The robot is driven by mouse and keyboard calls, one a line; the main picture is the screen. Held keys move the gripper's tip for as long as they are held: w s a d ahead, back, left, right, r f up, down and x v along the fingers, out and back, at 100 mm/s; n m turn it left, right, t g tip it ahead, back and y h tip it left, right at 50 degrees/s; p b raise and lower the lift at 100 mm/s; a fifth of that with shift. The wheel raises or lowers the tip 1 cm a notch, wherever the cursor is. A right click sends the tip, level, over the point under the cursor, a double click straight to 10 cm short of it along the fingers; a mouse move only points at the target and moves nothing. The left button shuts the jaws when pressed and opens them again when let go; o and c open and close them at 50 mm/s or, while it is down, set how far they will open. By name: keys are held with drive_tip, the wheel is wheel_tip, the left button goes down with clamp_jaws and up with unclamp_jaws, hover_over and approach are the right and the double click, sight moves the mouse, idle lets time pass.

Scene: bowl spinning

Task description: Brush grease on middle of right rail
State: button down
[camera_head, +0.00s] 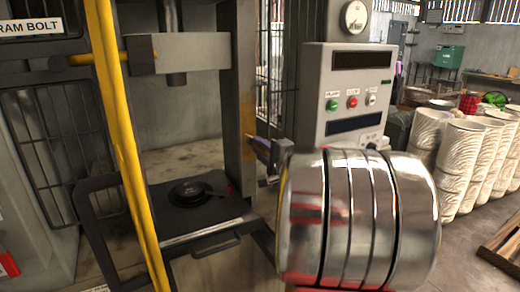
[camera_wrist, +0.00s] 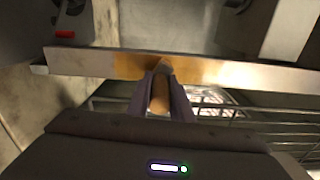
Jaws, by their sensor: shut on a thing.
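The right rail (camera_head: 237,85) is an upright grey metal post of the press in the head view. It runs across the wrist view as a pale bar (camera_wrist: 75,60), with a yellow-brown grease film over its middle stretch. My gripper (camera_head: 264,151) is just to the right of this rail, at about mid-height. In the wrist view my gripper (camera_wrist: 163,88) is shut on a brush with a tan wooden handle (camera_wrist: 160,98). The brush's tip is at the rail's greased face, seemingly touching it; exact contact is unclear. In the head view the brush is hard to make out.
A control box (camera_head: 345,95) with green, red and white buttons stands close right of the rail. A yellow bar (camera_head: 122,130) crosses the press's left side. A black round part (camera_head: 190,192) lies on the press bed. Patterned white containers (camera_head: 460,160) stand at right.

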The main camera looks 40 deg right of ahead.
drive_tip(key=shift+r, duration=0.1)
drive_tip(key=shift+w+r, duration=0.15)
drive_tip(key=shift+r, duration=1.4)
drive_tip(key=shift+r, duration=1.45)
drive_tip(key=shift+w+r, duration=0.1)
drive_tip(key=shift+r, duration=1.6)
drive_tip(key=shift+r, duration=1.45)
